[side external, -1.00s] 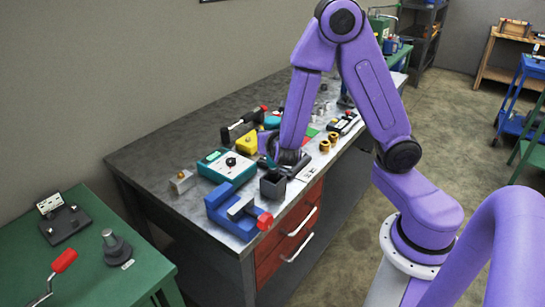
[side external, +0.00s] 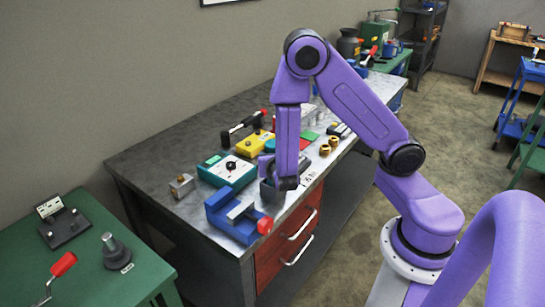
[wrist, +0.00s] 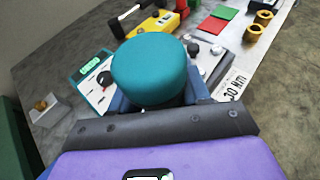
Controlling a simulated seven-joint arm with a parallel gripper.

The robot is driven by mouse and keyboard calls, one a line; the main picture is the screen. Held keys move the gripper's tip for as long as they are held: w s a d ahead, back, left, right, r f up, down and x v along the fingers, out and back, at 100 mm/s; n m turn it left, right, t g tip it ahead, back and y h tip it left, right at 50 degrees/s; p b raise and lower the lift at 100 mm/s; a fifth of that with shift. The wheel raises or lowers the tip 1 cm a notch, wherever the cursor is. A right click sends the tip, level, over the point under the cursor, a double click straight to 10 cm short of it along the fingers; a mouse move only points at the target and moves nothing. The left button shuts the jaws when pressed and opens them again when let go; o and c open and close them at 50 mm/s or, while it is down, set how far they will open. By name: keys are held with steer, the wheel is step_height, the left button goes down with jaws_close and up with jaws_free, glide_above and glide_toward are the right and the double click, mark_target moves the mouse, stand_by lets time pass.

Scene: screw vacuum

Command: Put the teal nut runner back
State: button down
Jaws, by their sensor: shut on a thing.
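The teal nut runner is upright in my gripper; its round teal top (wrist: 150,68) fills the middle of the wrist view. Blue finger parts of my gripper (wrist: 158,100) show on both sides below that top. In the side external view, a teal patch of the runner (side external: 268,146) shows left of my purple wrist, with a blue finger of my gripper (side external: 265,163) under it. A dark square holder (side external: 267,194) stands on the bench just below, partly covered by my wrist. The runner's lower end is hidden, so I cannot tell whether it is inside the holder.
A blue vise (side external: 232,215) with a red knob stands close in front. A teal box (side external: 226,169) and a yellow box (side external: 254,144) lie left and behind. A small metal block (side external: 182,186) and brass nuts (side external: 328,146) sit nearby. A label plate (wrist: 231,85) lies to the right.

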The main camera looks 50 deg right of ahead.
steer(key=shift+f, duration=0.6)
steer(key=c, duration=0.5)
jaws_free()
steer(key=shift+r, duration=0.1)
steer(key=shift+a+r, duration=0.15)
steer(key=shift+r, duration=0.45)
steer(key=s+a+r+m+g+y, duration=0.3)
steer(key=s+a+m, duration=0.1)
steer(key=s, duration=0.4)
steer(key=s+a+r+m+g+y, duration=0.2)
steer(key=s+a+m+g+y, duration=0.1)
steer(key=s, duration=0.6)
steer(key=s+a+r+m+g+y, duration=0.3)
steer(key=s+a+m+y, duration=0.1)
steer(key=s+m, duration=0.3)
steer(key=shift+s+a+r+g, duration=0.15)
steer(key=shift+s+a, duration=0.15)
steer(key=shift+s, duration=0.25)
steer(key=shift+s+a+r+g, duration=0.15)
steer(key=shift+s+a, duration=0.1)
steer(key=shift+s, duration=0.25)
